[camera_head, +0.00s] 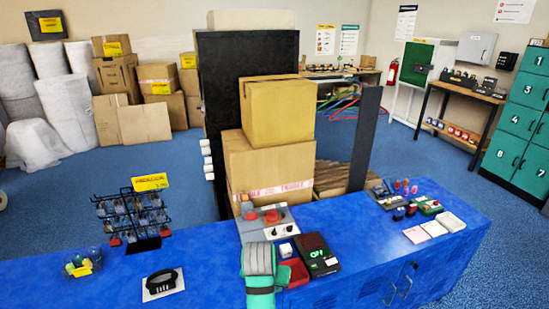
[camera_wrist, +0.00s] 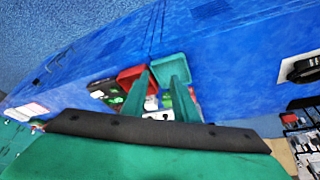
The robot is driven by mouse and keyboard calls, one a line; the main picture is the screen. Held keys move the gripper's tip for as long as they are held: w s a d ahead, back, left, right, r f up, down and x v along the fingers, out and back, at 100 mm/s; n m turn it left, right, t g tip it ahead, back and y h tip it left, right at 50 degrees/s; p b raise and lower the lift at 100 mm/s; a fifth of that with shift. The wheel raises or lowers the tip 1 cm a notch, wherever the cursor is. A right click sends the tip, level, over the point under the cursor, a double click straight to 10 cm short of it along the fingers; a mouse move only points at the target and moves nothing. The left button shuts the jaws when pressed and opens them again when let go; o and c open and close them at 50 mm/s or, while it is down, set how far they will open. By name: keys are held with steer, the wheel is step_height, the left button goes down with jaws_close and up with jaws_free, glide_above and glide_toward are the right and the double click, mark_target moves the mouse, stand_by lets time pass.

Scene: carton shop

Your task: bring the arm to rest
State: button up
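My arm shows in the head view as a grey and green part at the front of the blue counter (camera_head: 210,262). In the wrist view, the two green fingers of my gripper (camera_wrist: 158,88) stand apart, with nothing clearly held between them. They point over the counter near a small red tray (camera_wrist: 137,77). In the head view the red tray (camera_head: 295,272) lies just right of my arm. Whether the fingers touch anything below is unclear.
A black device with a lit green display (camera_head: 316,254) and a grey box with red parts (camera_head: 266,222) stand close by. A black wire rack (camera_head: 132,220) and a black ring-shaped item (camera_head: 162,281) are to the left. Stacked cartons (camera_head: 268,160) rise behind the counter.

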steer(key=s+f+n+t, duration=0.1)
steer(key=s+f, duration=0.3)
steer(key=f, duration=0.3)
steer(key=s+f+t, duration=0.2)
steer(key=s+f, duration=0.2)
steer(key=f, duration=0.3)
steer(key=s+d+f+t, duration=0.15)
steer(key=s+f, duration=0.25)
steer(key=s, duration=0.7)
steer(key=s+r+t, duration=0.3)
steer(key=s+r, duration=0.5)
steer(key=s, duration=0.4)
steer(key=s+r+n+t+y, duration=0.1)
steer(key=s+r+t, duration=0.2)
steer(key=s+r, duration=0.5)
steer(key=f+v, duration=0.1)
steer(key=v, duration=0.3)
steer(key=shift+s, duration=0.45)
